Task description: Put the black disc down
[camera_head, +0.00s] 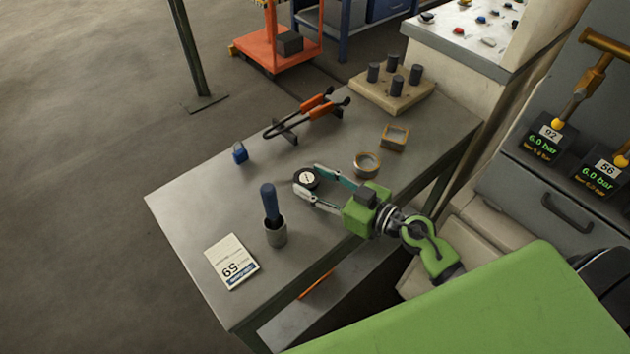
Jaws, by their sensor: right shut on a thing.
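The black disc (307,179) has a white round face on top. My right gripper (306,180), on a green arm from the lower right, is shut on the disc with a finger on each side. The disc is over the middle of the grey metal table (190,200); I cannot tell whether it touches the surface. My left gripper is not in view.
The table's left part is clear.

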